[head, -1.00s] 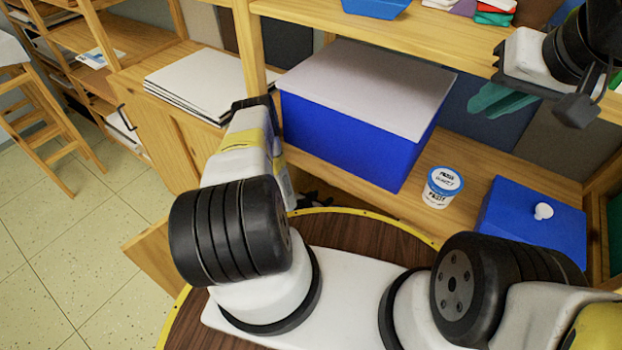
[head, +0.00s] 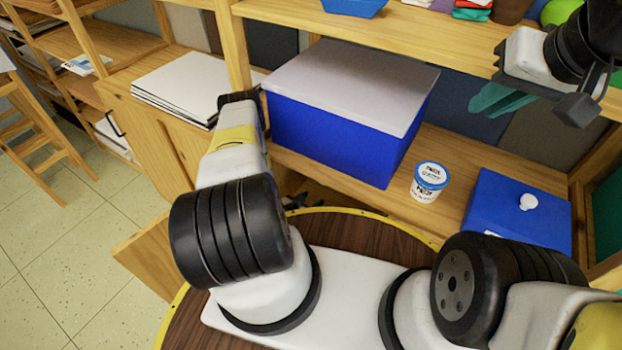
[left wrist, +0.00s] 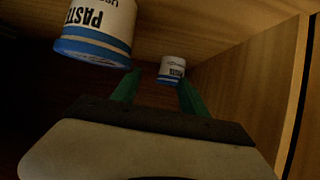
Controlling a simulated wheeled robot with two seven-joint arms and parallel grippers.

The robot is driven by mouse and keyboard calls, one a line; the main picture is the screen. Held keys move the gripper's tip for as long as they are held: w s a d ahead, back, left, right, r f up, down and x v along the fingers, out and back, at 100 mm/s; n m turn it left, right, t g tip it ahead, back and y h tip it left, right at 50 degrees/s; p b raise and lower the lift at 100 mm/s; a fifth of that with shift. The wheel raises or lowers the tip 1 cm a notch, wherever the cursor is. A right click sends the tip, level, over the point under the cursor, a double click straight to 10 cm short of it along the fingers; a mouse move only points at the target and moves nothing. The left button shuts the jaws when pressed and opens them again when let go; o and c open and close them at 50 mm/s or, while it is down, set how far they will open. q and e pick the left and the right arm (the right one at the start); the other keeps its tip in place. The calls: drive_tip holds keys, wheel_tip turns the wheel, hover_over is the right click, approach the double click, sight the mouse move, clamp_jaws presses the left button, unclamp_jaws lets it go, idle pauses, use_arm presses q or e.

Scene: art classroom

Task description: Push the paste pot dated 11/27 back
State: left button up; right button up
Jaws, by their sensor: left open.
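In the left wrist view, which is upside down, two white paste pots with blue bands are in a dim wooden compartment. The larger, nearer pot (left wrist: 95,30) is left of my left gripper (left wrist: 157,88). The smaller, farther pot (left wrist: 172,70) appears beyond and between its green fingertips, which are open with nothing held. No date is legible on either. Another paste pot (head: 429,182) stands upright on the shelf in the head view, its date unreadable. In that view my left gripper is hidden below the shelf. My right gripper (head: 503,99) is at upper right, its teal fingers partly hidden.
A large blue box with a grey lid (head: 350,85) and a blue lidded box (head: 518,210) flank the shelf pot. White sheets (head: 185,82) lie at left. A wooden side wall (left wrist: 245,90) borders my left gripper.

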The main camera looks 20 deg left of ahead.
use_arm(q)
drive_tip(key=shift+s+a+f, duration=0.1)
drive_tip(key=shift+s+a, duration=0.3)
drive_tip(key=shift+s, duration=0.45)
drive_tip(key=shift+s+a+f, duration=0.1)
drive_tip(key=shift+s+a, duration=0.35)
drive_tip(key=shift+s, duration=0.45)
drive_tip(key=shift+s+a, duration=0.4)
drive_tip(key=shift+s, duration=0.45)
